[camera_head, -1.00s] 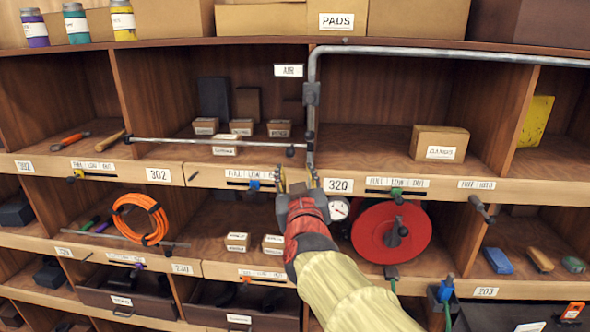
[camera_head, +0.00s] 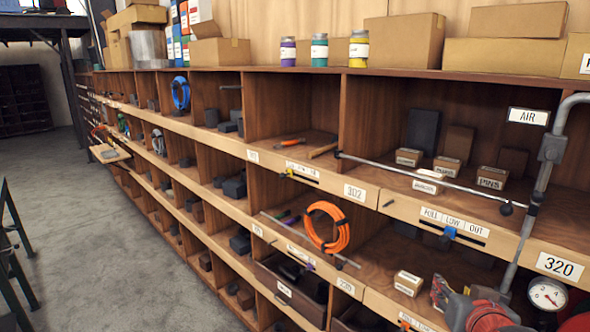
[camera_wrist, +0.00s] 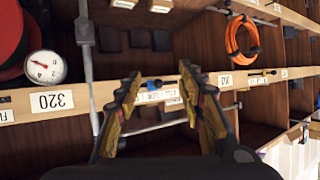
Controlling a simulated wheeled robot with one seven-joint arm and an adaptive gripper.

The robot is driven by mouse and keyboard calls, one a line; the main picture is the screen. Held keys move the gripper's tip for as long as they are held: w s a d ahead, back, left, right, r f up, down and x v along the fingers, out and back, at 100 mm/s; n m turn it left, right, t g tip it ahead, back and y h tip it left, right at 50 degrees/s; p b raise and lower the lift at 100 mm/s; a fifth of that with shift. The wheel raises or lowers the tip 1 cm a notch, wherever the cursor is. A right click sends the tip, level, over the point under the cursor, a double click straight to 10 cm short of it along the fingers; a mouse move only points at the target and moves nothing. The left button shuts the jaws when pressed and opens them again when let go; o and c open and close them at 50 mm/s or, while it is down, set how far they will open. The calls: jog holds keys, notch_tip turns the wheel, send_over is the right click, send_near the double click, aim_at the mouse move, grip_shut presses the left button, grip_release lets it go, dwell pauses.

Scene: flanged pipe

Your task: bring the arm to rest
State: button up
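My gripper (camera_wrist: 160,78) shows in the wrist view with its two yellow-and-black fingers apart and nothing between them. Past the fingertips is a shelf edge with labels and a slider. In the head view my gripper (camera_head: 440,292) is at the lower right, in front of the shelving, partly cut off by the bottom edge. The grey pipe (camera_head: 545,185) runs down to the right of it, and a round gauge (camera_head: 548,294) sits beside the 320 label (camera_head: 560,266). The gauge also shows at the left of the wrist view (camera_wrist: 45,67).
Wooden shelving (camera_head: 262,162) with many cubbies runs away to the left. A thin rod (camera_head: 430,181) spans the front of one cubby. An orange cable coil (camera_head: 328,227) hangs below. Cardboard boxes (camera_head: 404,42) stand on top. Open concrete floor (camera_head: 120,250) lies at the left.

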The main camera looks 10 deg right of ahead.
jog(key=s+a+f+n+g+y+b, duration=0.2)
jog(key=s+a+f+g+b, duration=0.1)
jog(key=s+a+f, duration=0.4)
jog(key=s+a+f+n+g+y+b, duration=0.3)
jog(key=s+a+f, duration=0.4)
jog(key=a+f, duration=0.3)
jog(key=shift+a+f+n+b, duration=0.3)
jog(key=shift+a+b, duration=0.6)
jog(key=shift+a, duration=0.15)
